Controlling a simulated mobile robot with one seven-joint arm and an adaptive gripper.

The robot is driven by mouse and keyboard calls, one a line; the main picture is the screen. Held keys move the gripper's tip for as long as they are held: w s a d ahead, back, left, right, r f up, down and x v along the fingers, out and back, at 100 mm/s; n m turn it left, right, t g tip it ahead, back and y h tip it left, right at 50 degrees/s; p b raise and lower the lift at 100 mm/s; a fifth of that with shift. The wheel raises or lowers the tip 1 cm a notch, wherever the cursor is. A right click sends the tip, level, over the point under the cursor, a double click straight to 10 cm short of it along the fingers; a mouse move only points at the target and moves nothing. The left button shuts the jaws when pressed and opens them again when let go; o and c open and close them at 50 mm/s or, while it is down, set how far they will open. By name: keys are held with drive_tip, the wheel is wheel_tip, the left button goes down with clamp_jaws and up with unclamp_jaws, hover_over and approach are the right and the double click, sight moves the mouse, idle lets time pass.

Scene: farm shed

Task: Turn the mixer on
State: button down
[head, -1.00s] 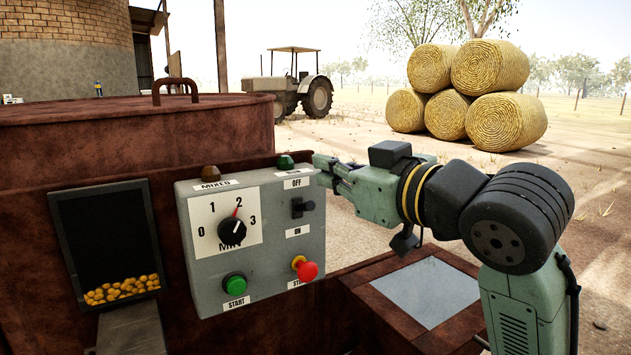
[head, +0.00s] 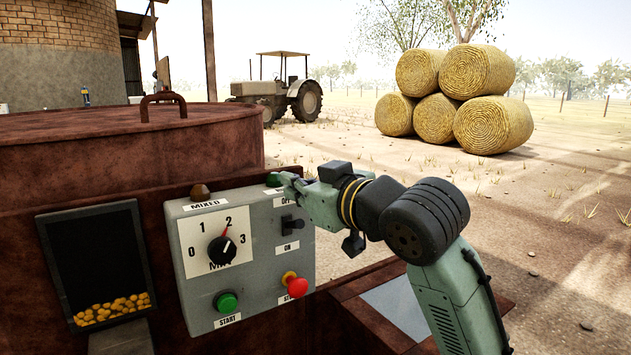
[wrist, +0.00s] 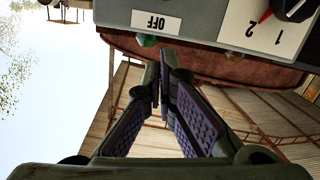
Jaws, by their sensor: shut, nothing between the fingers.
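The mixer's grey control box (head: 250,268) faces me. Its black toggle switch (head: 291,222) sits between the OFF label above and the ON label below; I cannot tell its lever's position for sure. The dial (head: 222,250) has its red mark towards 2. A green START button (head: 226,302) is at the lower left and a red stop button (head: 293,285) at the lower right. My gripper (head: 280,180) is shut and empty at the box's upper right corner, above the switch. In the wrist view, my fingertips (wrist: 163,62) are close below the green lamp (wrist: 147,40).
The rusty mixer drum (head: 120,150) stands behind the box, with a window (head: 92,250) showing yellow feed at left. A rusty hopper edge (head: 345,305) is below my arm. Open ground lies to the right; a tractor (head: 285,95) and hay bales (head: 450,100) are far off.

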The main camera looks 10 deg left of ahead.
sight(284, 201)
drive_tip(key=shift+w+f+p, duration=0.2)
drive_tip(key=shift+f, duration=0.45)
drive_tip(key=shift+w+f+p, duration=0.15)
drive_tip(key=shift+f+p, duration=0.05)
drive_tip(key=shift+f, duration=0.4)
drive_tip(key=shift+s+d+f, duration=0.15)
drive_tip(key=shift+d+f, duration=0.1)
drive_tip(key=shift+f, duration=0.35)
drive_tip(key=shift+f, duration=0.1)
